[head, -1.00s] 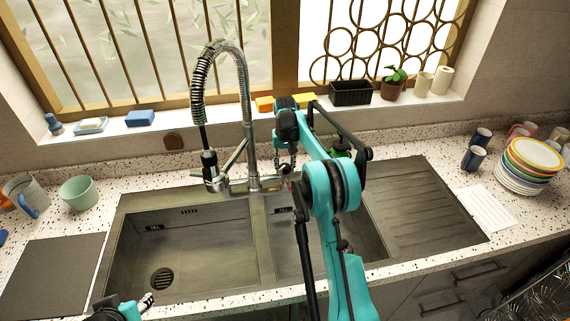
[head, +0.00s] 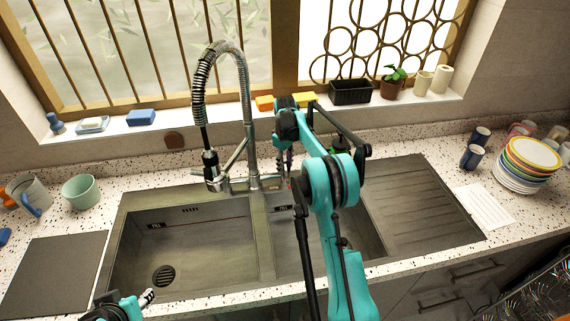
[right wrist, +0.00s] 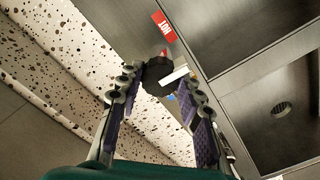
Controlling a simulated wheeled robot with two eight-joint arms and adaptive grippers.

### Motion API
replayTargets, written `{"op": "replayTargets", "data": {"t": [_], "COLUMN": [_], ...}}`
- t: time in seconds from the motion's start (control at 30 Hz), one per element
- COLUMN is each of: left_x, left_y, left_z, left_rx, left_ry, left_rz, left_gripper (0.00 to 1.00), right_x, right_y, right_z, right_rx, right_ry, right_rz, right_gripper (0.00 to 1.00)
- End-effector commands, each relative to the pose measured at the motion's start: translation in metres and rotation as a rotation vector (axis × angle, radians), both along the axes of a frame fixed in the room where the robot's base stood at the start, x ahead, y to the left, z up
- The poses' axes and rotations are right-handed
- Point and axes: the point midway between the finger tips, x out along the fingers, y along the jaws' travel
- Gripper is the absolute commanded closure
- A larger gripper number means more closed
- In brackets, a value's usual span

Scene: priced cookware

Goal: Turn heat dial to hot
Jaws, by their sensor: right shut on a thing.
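The heat dial (right wrist: 157,70) is a dark round knob with a white pointer, seen in the right wrist view. The pointer extends to the right of the knob. A red HOT label (right wrist: 163,27) is on the metal above the knob. My right gripper (right wrist: 158,82) has one finger on each side of the knob and is shut on it. In the head view, my right gripper (head: 286,168) is beside the faucet base, partly behind my arm, and the dial cannot be made out clearly. My left gripper (head: 138,303) shows only partly at the bottom left.
The tall spring faucet (head: 248,120) stands close left of my right gripper. The double sink (head: 185,240) lies below. A pale green cup (head: 80,192) is at the left, and stacked plates (head: 525,165) are at the right. The ribbed drainboard (head: 425,205) is clear.

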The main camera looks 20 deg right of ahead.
Motion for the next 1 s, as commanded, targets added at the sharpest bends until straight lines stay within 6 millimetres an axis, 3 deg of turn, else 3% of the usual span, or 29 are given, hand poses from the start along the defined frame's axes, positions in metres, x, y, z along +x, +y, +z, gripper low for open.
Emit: {"op": "replayTargets", "data": {"t": [0.67, 0.7, 0.77, 1.0], "left_x": [0.0000, 0.0000, 0.0000, 0.0000], "left_y": [0.0000, 0.0000, 0.0000, 0.0000], "left_z": [0.0007, 0.0007, 0.0007, 0.0007], "left_rx": [0.000, 0.000, 0.000, 0.000], "left_ry": [0.000, 0.000, 0.000, 0.000], "left_rz": [0.000, 0.000, 0.000, 0.000], "left_gripper": [0.60, 0.60, 0.60, 0.60], "right_x": [0.0000, 0.0000, 0.0000, 0.0001], "right_y": [0.0001, 0.0001, 0.0001, 0.0000], "right_z": [-0.0003, -0.0003, -0.0003, -0.0001], "right_rx": [0.000, 0.000, 0.000, 0.000], "right_ry": [0.000, 0.000, 0.000, 0.000], "right_rz": [0.068, 0.068, 0.068, 0.067], "right_gripper": [0.94, 0.62, 0.46, 0.44]}}
